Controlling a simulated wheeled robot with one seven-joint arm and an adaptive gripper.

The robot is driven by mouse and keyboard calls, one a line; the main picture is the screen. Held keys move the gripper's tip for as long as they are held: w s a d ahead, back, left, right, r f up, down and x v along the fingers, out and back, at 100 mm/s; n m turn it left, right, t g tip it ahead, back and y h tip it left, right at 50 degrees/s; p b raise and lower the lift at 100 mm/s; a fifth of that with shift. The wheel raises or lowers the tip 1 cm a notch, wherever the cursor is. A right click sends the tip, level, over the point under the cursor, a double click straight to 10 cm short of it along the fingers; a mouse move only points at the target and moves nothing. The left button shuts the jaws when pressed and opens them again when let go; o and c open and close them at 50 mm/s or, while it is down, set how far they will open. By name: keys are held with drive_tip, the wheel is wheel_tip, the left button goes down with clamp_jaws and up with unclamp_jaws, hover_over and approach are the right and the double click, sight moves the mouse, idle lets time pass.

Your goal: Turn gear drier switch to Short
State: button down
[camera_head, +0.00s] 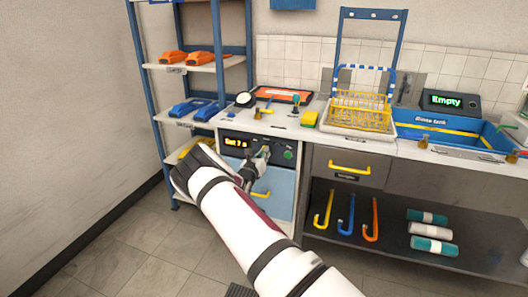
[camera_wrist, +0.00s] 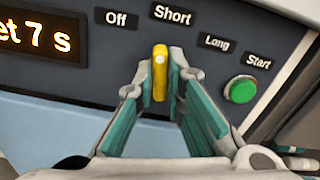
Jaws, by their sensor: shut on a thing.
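The gear drier switch is a yellow knob (camera_wrist: 159,74) with a white dot, on a dark panel (camera_wrist: 90,78) labelled Off, Short, Long and Start. The knob stands upright in the wrist view, its top end below and slightly left of the Short label (camera_wrist: 172,14). My gripper (camera_wrist: 161,73) is shut on the knob, one finger on each side. In the head view my gripper (camera_head: 262,153) is at the drier's front panel and hides the knob. A round green Start button (camera_wrist: 241,89) is to the right.
An orange lit display (camera_wrist: 40,33) on the panel ends in "7 s". A light-blue drier door (camera_head: 278,185) is below the panel. A drawer with a yellow handle (camera_head: 349,168) is to the right. Shelves (camera_head: 188,68) stand at the left.

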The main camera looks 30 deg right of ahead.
drive_tip(key=shift+m+p, duration=0.5)
drive_tip(key=shift+m, duration=0.6)
drive_tip(key=c, duration=1.7)
unclamp_jaws()
drive_tip(key=shift+o, duration=0.2)
drive_tip(key=shift+a, duration=0.1)
drive_tip(key=v, duration=1.2)
